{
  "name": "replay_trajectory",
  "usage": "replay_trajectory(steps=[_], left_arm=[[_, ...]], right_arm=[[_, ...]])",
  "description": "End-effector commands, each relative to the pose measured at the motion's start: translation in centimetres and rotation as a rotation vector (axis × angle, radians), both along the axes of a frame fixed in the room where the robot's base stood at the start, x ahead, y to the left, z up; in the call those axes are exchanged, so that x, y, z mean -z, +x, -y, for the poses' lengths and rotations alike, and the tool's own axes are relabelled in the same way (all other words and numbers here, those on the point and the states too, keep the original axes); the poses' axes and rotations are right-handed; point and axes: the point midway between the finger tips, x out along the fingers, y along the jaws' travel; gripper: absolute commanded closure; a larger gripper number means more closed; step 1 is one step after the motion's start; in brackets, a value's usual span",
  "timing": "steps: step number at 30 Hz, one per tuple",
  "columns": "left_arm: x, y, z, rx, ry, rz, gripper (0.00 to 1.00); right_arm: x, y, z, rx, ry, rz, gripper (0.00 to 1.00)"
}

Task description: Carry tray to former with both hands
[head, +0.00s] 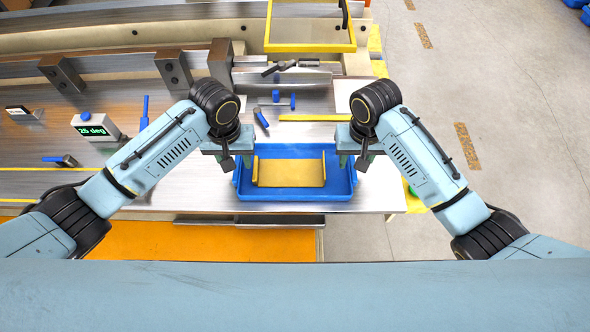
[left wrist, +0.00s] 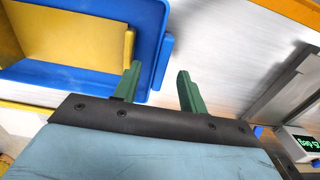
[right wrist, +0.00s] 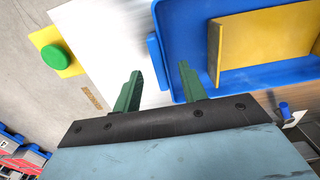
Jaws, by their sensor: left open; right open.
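A blue tray (head: 295,194) sits at the front right of the metal bench. It holds a yellow sheet part (head: 290,174) with raised side edges. My left gripper (head: 228,160) is open at the tray's left end. In the left wrist view, the tray's end lug (left wrist: 162,62) shows beyond and between the open green fingers (left wrist: 158,84). My right gripper (head: 356,160) is open at the tray's right end. In the right wrist view, the other lug (right wrist: 153,62) lies between the fingers' directions (right wrist: 160,84). Contact with the lugs cannot be told.
Long machine beams with dark blocks (head: 174,70) and a yellow frame (head: 310,46) stand at the back. A "25 deg" display (head: 95,127) and blue-handled tools (head: 262,117) lie left and behind. Clear floor (head: 500,130) is at the right. Which machine is the former is unclear.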

Motion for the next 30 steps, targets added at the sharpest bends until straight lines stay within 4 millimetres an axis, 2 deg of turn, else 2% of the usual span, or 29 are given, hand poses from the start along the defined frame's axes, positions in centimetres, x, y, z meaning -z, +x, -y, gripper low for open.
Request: replay_trajectory(steps=[3, 7, 18, 27, 30], left_arm=[[1.5, 0.0, 0.0, 0.000, 0.000, -0.002, 0.58], [2.5, 0.0, 0.0, 0.000, 0.000, -0.001, 0.58], [2.8, 0.0, 0.0, 0.001, 0.000, 0.000, 0.59], [2.7, 0.0, 0.0, 0.000, 0.000, 0.000, 0.99], [2.7, 0.0, 0.0, 0.000, 0.000, 0.000, 1.00]], right_arm=[[1.5, 0.0, 0.0, 0.001, 0.000, -0.001, 0.58], [2.4, 0.0, 0.0, 0.001, 0.001, 0.000, 0.58], [2.7, 0.0, 0.0, 0.000, 0.001, 0.001, 0.59], [2.7, 0.0, 0.0, 0.001, 0.001, 0.001, 0.99], [2.7, 0.0, 0.0, 0.001, 0.001, 0.001, 1.00]])
